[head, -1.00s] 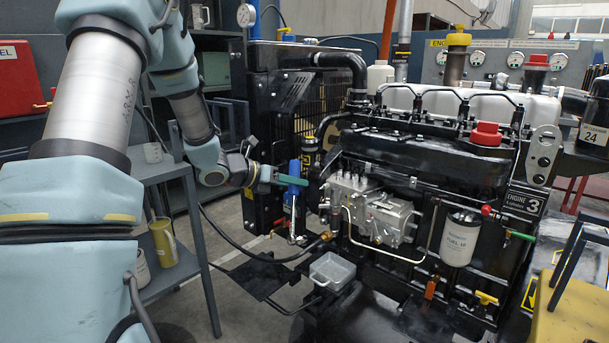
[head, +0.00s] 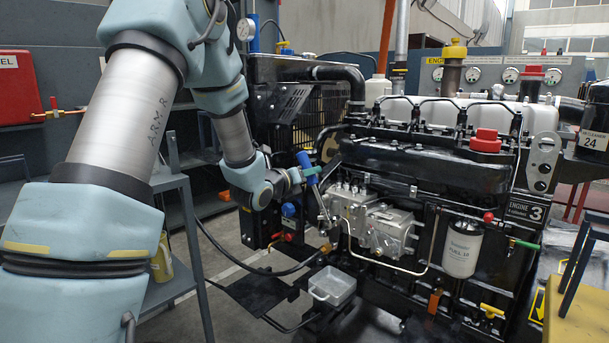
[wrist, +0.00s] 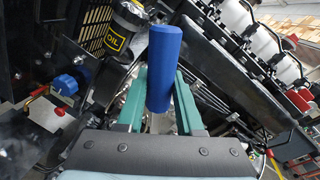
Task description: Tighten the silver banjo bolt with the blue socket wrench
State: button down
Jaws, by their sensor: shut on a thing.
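The blue socket wrench (head: 307,166) is in my gripper (head: 301,176), which is shut around its blue handle. In the head view it is tilted, with its silver shaft running down and right beside the left end of the silver pump (head: 385,228). In the wrist view the blue handle (wrist: 165,62) stands between the two teal fingers of my gripper (wrist: 160,85). The socket end is small, low by the pump's left side. I cannot make out the silver banjo bolt clearly, nor whether the socket touches it.
The black engine fills the middle and right. A clear tray (head: 332,287) lies below the pump. A black hose (head: 250,268) runs to a brass fitting near the pump's lower left. A blue-capped part (head: 289,212) is left of the wrench. A grey shelf (head: 170,185) stands at left.

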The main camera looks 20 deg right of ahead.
jog(key=x, duration=0.3)
jog(key=p+x, duration=0.1)
jog(key=shift+d+r, duration=0.25)
jog(key=shift+d, duration=0.25)
jog(key=shift+w+d+r, duration=0.1)
jog(key=shift+w+d, duration=0.1)
jog(key=shift+d, duration=0.25)
dwell(0.6)
jog(key=shift+w+d+b, duration=0.3)
jog(key=shift+d+b, duration=0.05)
jog(key=shift+d, duration=0.25)
jog(key=shift+w+d+b, duration=0.1)
jog(key=shift+b, duration=0.45)
dwell(0.6)
jog(key=shift+s+d+r+m+b, duration=0.15)
jog(key=shift+s+d+m+b, duration=0.25)
jog(key=shift+b, duration=0.65)
